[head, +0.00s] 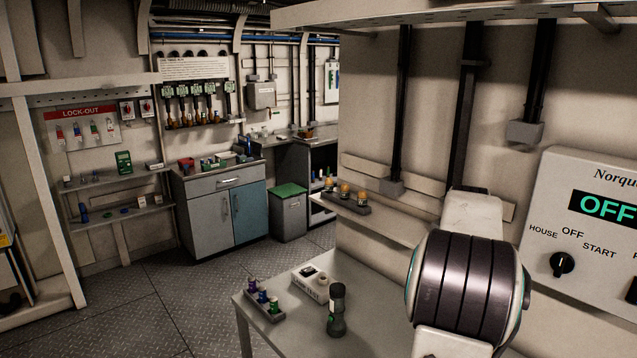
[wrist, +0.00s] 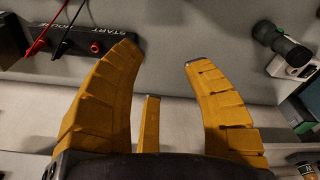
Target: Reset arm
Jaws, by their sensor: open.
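Beyond the tips is a plain grey surface. In the head view a large part of my arm (head: 465,290), dark and banded with white ends, fills the lower right. The gripper itself does not show in the head view.
In the wrist view, a dark terminal strip (wrist: 85,42) with red and black leads lies upper left; a dark cylinder (wrist: 282,42) is upper right. The head view shows a low table (head: 375,290), an orange-capped rack (head: 346,202) and an "OFF" panel (head: 590,225). Floor (head: 190,300) at left is clear.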

